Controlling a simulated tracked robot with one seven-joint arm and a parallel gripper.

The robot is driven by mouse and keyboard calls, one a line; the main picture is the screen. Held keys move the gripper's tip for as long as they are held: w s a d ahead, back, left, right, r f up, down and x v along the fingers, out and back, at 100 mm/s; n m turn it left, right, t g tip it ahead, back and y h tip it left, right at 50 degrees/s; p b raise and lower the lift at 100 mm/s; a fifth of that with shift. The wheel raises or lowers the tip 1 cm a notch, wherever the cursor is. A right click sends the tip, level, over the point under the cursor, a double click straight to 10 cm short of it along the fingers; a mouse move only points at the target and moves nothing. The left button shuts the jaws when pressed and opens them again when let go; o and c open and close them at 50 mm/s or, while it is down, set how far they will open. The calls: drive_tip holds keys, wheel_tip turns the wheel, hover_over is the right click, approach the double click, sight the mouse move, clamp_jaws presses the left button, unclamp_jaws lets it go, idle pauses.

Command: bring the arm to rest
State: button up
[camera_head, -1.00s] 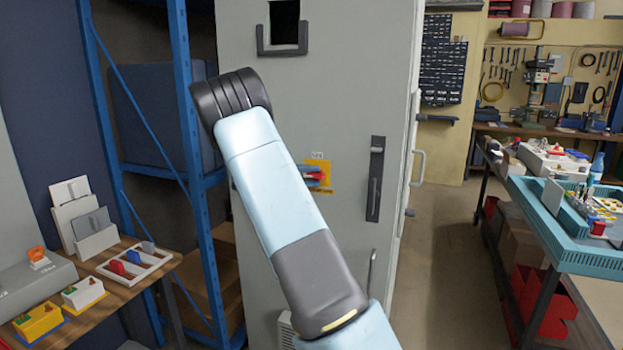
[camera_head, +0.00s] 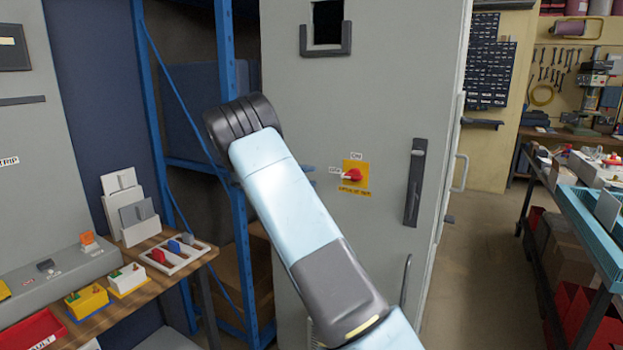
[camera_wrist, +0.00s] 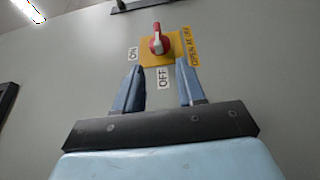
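My arm reaches up in front of the grey cabinet (camera_head: 380,110) in the head view; my gripper is hidden there behind the arm's end. In the wrist view my gripper (camera_wrist: 160,84) shows two blue fingers set well apart with nothing between them. A red rotary switch handle (camera_wrist: 157,42) on a yellow plate (camera_wrist: 148,58) lies on the cabinet face beyond the fingertips. It also shows in the head view as a red knob (camera_head: 352,175), clear of the arm. Labels ON and OFF sit beside the plate.
A wooden bench (camera_head: 205,255) at left holds a grey box (camera_head: 50,285), yellow and white socket boxes and a white tray (camera_head: 195,259). A blue rack (camera_head: 232,150) stands left of the cabinet. A teal-edged bench (camera_head: 590,235) is at right. An aisle of free floor (camera_head: 480,250) lies between.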

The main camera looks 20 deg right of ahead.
idle(0.3)
drive_tip(key=s+d+r+n+t+y, duration=0.1)
drive_tip(key=s+r+n+t+y, duration=0.2)
drive_tip(key=s, duration=0.6)
drive_tip(key=s+d+r+t+y, duration=0.1)
drive_tip(key=s+r+t+y, duration=0.15)
drive_tip(key=s+y, duration=0.5)
drive_tip(key=s+a+n+t+y, duration=0.1)
drive_tip(key=s+a+t, duration=0.3)
drive_tip(key=s, duration=0.8)
drive_tip(key=s+a+n+t+y, duration=0.1)
drive_tip(key=s+a+t+y, duration=0.3)
drive_tip(key=s+a, duration=0.5)
drive_tip(key=s+t, duration=0.1)
drive_tip(key=s, duration=0.3)
drive_tip(key=shift+s+a+r+n, duration=0.25)
drive_tip(key=shift+a+r+n, duration=0.05)
drive_tip(key=shift+n, duration=0.1)
